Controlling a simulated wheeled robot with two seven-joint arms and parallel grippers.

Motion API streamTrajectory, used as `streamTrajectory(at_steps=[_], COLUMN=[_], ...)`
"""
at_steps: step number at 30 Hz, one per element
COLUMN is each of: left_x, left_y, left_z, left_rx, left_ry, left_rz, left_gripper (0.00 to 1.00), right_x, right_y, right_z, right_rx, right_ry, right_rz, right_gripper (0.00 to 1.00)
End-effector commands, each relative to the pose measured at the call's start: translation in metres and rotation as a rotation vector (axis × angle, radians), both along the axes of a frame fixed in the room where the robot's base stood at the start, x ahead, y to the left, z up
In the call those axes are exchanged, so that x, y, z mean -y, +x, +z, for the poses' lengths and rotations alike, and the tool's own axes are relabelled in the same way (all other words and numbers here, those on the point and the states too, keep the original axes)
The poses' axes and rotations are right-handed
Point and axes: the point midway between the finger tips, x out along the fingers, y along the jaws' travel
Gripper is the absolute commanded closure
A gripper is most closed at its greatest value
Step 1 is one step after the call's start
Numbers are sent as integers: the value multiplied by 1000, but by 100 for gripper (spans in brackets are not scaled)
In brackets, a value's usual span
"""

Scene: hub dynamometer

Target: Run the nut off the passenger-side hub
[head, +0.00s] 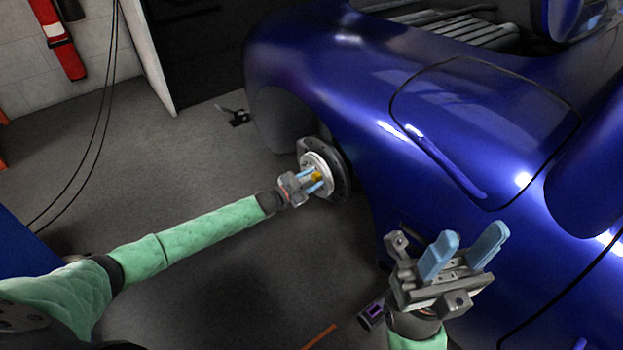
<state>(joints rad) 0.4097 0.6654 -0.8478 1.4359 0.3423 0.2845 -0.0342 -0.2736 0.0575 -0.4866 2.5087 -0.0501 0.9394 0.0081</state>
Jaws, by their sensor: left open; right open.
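The hub (331,166) is a dark disc with a pale metal face, mounted at the wheel position of the blue car. A small yellow-gold nut (316,177) shows at the centre of its face. My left gripper (314,180) is open at the hub, with one light-blue finger above the nut and one below it. Whether the fingers touch the nut I cannot tell. My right gripper (464,250) is open and empty, its two blue fingers pointing up, in front of the car's side.
The blue car body (355,75) fills the right side and sits close behind my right gripper. An orange bar (319,336) is low on the floor. Dark cables (103,115) hang at left. The grey floor (190,165) between is mostly clear.

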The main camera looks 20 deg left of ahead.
Motion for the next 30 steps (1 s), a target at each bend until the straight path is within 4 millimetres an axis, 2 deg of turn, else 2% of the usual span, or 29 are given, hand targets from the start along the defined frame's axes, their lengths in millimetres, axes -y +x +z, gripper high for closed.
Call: streamTrajectory(at_steps=[13,30], left_x=[0,0], left_y=[-1,0], left_z=[-1,-2], left_rx=[248,573], left_ry=[319,735], left_rz=[1,0], left_gripper=[59,59], right_x=[0,0], right_y=[0,0], right_z=[2,-11], right_rx=[0,0], right_ry=[0,0], right_rz=[0,0], right_gripper=[56,56])
